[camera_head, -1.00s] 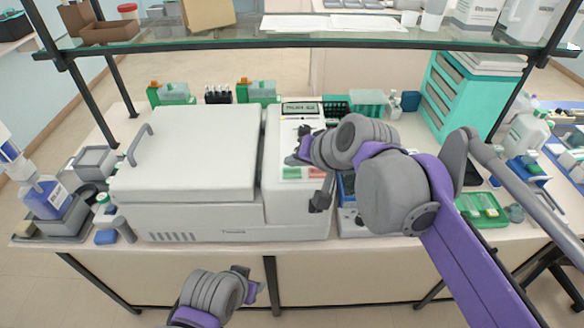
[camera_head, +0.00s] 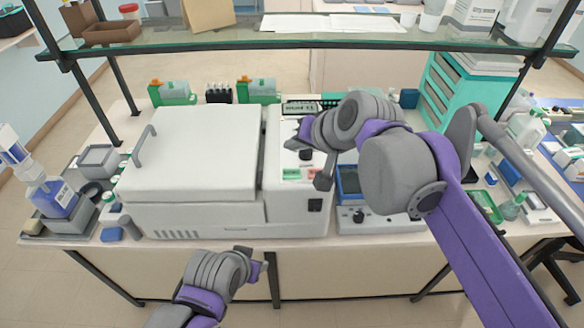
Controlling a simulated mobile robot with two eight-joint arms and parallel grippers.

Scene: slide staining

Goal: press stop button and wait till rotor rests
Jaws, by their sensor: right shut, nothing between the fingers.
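The centrifuge (camera_head: 190,165) is a white bench machine with its lid down, so the rotor inside is hidden. Its front panel on the right has a small dark display (camera_head: 300,108) whose text I cannot read surely. Low on the panel are a green button (camera_head: 291,174) and a red button (camera_head: 313,174), side by side. My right gripper (camera_head: 306,152) is shut and empty in front of the panel, just above the buttons; I cannot tell whether it touches. My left gripper (camera_head: 255,265) is low in front of the bench, away from the machine; its jaws are unclear.
A blue-topped device (camera_head: 350,180) stands right of the centrifuge, partly behind my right arm. A teal drawer cabinet (camera_head: 455,85) is at the back right. A glass shelf (camera_head: 300,40) spans above. Bottles and trays crowd the left end.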

